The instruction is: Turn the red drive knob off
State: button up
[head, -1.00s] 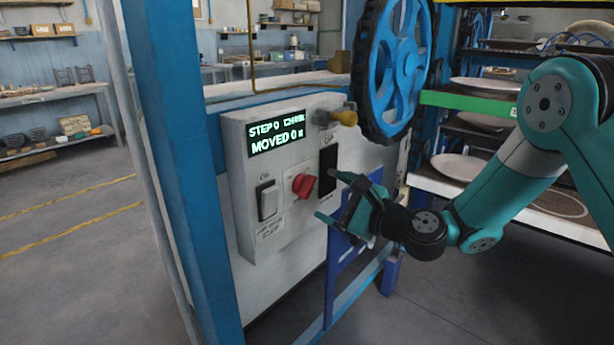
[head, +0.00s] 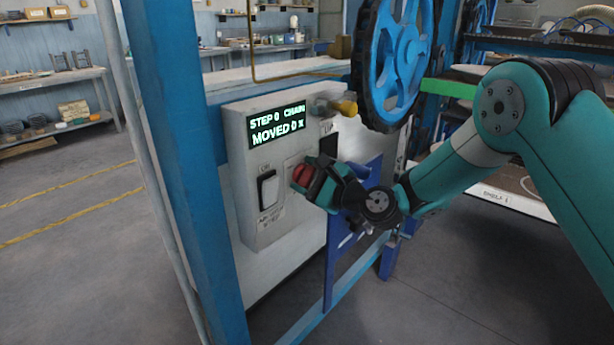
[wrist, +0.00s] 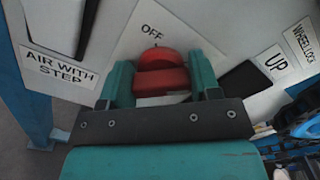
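The red drive knob (head: 302,174) is on the grey control box (head: 248,215), right of the white rocker switch. In the wrist view the knob (wrist: 160,72) has a round base and a ridge lying across the picture. A mark "OFF" is printed above it; part of its plate is hidden below by my gripper. My gripper (head: 318,178) is at the knob, one finger on each side. In the wrist view my gripper's fingers (wrist: 162,80) stand apart and meet the knob's edges with no clear gap. Whether they press on it I cannot tell.
A rocker switch (head: 268,188) sits left of the knob. A yellow-ended handle (head: 343,106) and a large blue wheel (head: 397,60) are above right. A dark "UP" control (wrist: 245,82) lies close right of the fingers.

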jog(key=shift+f+n+b, duration=0.1)
jog(key=shift+n+b, duration=0.25)
jog(key=shift+n, duration=0.05)
jog(key=n+b, duration=0.3)
jog(key=shift+s+f+n, duration=0.1)
jog(key=shift+f+n, duration=0.15)
jog(key=shift+n, duration=0.15)
jog(key=n+b, duration=0.4)
jog(key=shift+a+f+n, duration=0.1)
jog(key=shift+f+n, duration=0.05)
jog(key=shift+n, duration=0.15)
jog(key=n+b, duration=0.4)
jog(key=b, duration=0.1)
jog(key=shift+f, duration=0.15)
jog(key=n+b, duration=0.4)
jog(key=shift+n, duration=0.3)
jog(key=o, duration=0.9)
jog(key=shift+r, duration=0.2)
